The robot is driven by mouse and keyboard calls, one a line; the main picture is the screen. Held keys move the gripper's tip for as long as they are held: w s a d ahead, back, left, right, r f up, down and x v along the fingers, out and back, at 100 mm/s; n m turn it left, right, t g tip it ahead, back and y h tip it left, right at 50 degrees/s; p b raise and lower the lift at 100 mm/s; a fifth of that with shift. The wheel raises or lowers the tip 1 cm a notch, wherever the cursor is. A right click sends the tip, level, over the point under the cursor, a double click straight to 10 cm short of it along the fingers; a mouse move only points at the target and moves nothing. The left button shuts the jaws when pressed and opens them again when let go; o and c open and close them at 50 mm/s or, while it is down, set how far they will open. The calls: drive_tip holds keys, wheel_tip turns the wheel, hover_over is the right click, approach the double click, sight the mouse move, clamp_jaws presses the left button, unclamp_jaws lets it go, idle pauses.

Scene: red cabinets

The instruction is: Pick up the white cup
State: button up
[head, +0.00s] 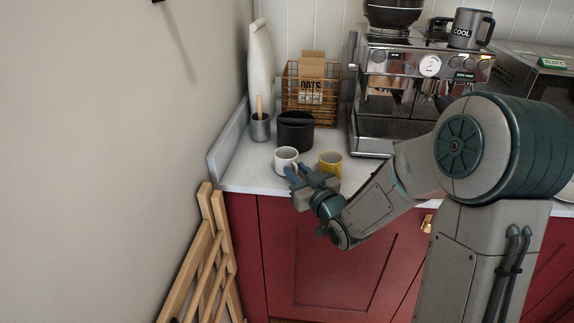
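The white cup (286,157) stands upright on the white countertop near its front edge. My gripper (290,174) is just in front of the cup, at its lower front side, with its blue fingers pointing toward it. The fingers look spread apart, and the cup still rests on the counter. Part of the cup's lower side is hidden by the fingers. I cannot tell whether a finger touches it.
A yellow cup (331,163) stands close to the right. Behind are a black canister (295,131), a grey pot (260,127), a wire basket (312,95) and a white bottle (260,60). An espresso machine (400,75) stands right. A wooden rack (205,260) leans below left.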

clamp_jaws()
drive_tip(key=shift+r, duration=0.3)
idle(0.5)
wheel_tip(320, 180, up, 9)
drive_tip(key=p, duration=0.5)
idle(0.4)
drive_tip(key=shift+a+f, duration=0.1)
drive_tip(key=shift+f, duration=0.05)
idle(0.3)
